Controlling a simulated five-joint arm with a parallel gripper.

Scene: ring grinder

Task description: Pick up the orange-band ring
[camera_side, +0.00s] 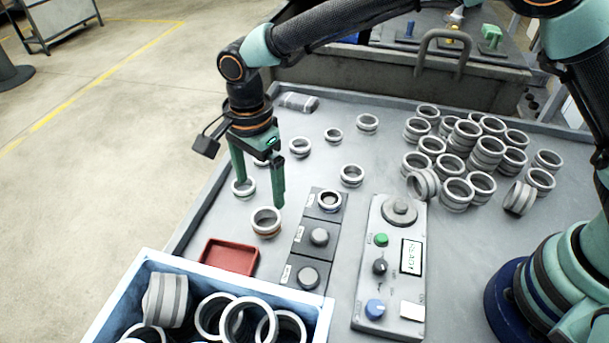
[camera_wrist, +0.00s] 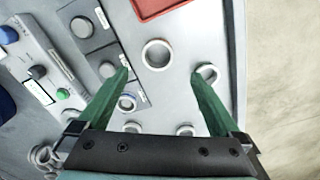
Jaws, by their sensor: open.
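The orange-band ring (camera_side: 266,222) stands on the grey table, left of the dark row of round pads; a brownish-orange band shows low on its side. In the wrist view the same ring (camera_wrist: 145,53) lies just beyond the fingertips, roughly centred between them, with its band hard to see. My gripper (camera_side: 259,193) is open and empty, its two green fingers pointing down above the table behind the ring. The fingers also show in the wrist view (camera_wrist: 160,71), spread wide. No contact with the ring is visible.
A red tray (camera_side: 229,257) and a blue-white crate of rings (camera_side: 108,298) are nearby. A plain ring (camera_side: 243,196) sits by my left finger. The pad row (camera_side: 333,219) and control box (camera_side: 362,278) stand right. Several grey rings (camera_side: 457,190) cluster farther right.

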